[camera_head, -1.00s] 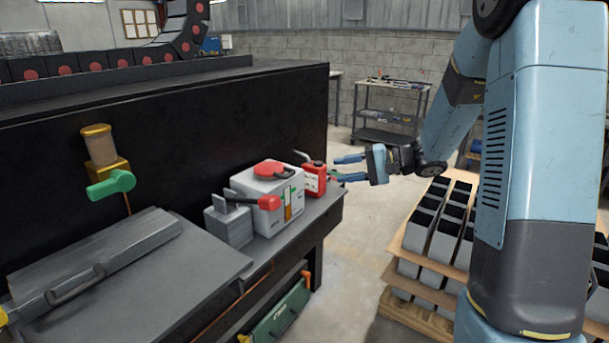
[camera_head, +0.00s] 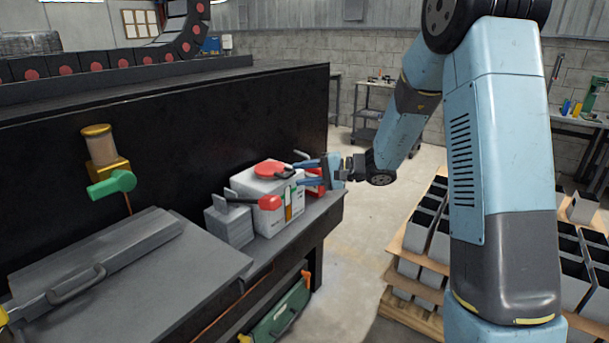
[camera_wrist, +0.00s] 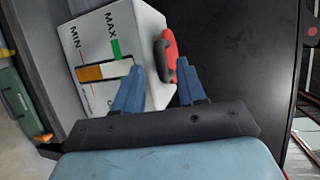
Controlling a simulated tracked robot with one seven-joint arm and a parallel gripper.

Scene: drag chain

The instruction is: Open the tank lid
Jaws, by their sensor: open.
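The tank (camera_head: 277,206) is a white box on the grey shelf, with a level window marked MIN and MAX; it also shows in the wrist view (camera_wrist: 88,40). Its red round lid (camera_head: 270,169) sits on top with a dark handle (camera_head: 286,174). In the wrist view the red lid (camera_wrist: 170,52) shows edge-on. My gripper (camera_head: 306,172) is open at the right of the tank, with blue fingers pointing at the lid. In the wrist view my gripper (camera_wrist: 162,75) has its fingertips on either side of the lid's handle area; contact cannot be told.
A red can (camera_head: 315,183) stands behind my gripper, partly hidden. A black machine wall (camera_head: 240,120) rises behind. A pallet of grey blocks (camera_head: 430,235) stands right.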

